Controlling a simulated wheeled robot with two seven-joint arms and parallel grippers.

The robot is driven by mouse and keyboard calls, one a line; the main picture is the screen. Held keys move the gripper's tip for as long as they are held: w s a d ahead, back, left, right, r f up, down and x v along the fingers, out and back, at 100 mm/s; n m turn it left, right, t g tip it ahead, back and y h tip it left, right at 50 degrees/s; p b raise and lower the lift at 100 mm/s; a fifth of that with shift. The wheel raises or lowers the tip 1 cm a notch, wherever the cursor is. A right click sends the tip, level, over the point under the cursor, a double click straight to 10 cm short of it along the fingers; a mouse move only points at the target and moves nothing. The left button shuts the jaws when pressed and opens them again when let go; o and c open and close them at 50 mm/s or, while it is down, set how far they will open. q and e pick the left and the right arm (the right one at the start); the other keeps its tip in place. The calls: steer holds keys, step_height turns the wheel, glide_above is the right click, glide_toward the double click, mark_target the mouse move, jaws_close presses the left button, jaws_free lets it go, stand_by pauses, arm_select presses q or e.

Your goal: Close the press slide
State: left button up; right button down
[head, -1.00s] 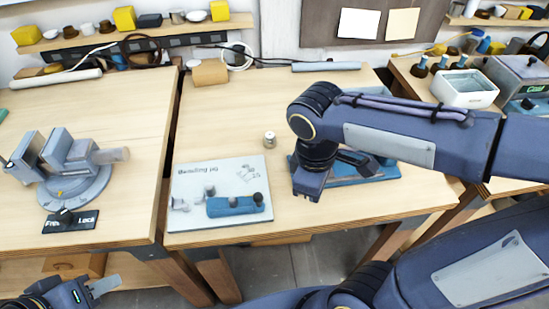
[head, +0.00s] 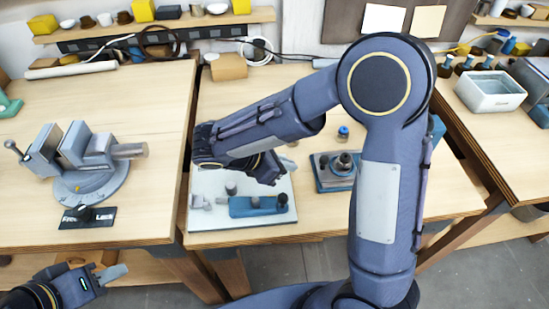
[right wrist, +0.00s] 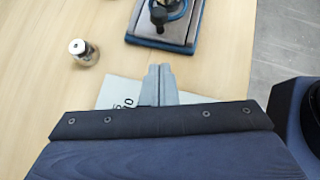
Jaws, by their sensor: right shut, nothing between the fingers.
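A blue-edged fixture (head: 322,180) with a dark upright knob, which looks like the press, stands on the middle table. My right arm hides its right part in the head view, so I cannot tell how its slide stands. Its near end shows at the top of the right wrist view (right wrist: 160,40). My right gripper (head: 289,164) is to the left of the fixture, apart from it, over the far edge of the pale board. Its fingers (right wrist: 160,78) are together and empty. My left gripper (head: 112,273) is low at the left, in front of the left table; its opening is unclear.
The pale board (head: 210,222) carries a blue block (head: 258,206) with black knobs. A small metal-capped jar (right wrist: 83,52) stands near the right gripper. A grey vise (head: 85,160) is on the left table, a white bin (head: 490,92) at right.

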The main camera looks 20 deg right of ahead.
mark_target(319, 164)
steer(key=d, duration=0.2)
steer(key=d+f, duration=0.1)
steer(key=d, duration=0.1)
steer(key=d+f+p, duration=0.1)
steer(key=d, duration=0.1)
steer(key=shift+w+d, duration=0.15)
steer(key=shift+w, duration=0.05)
steer(key=s+d, duration=0.1)
steer(key=d, duration=0.3)
steer(key=s+d, duration=0.1)
steer(key=d, duration=0.4)
steer(key=s+d, duration=0.1)
steer(key=d, duration=0.3)
steer(key=shift+s+d, duration=0.1)
steer(key=shift+d, duration=0.05)
steer(key=shift+r, duration=0.1)
steer(key=shift+s+d, duration=0.1)
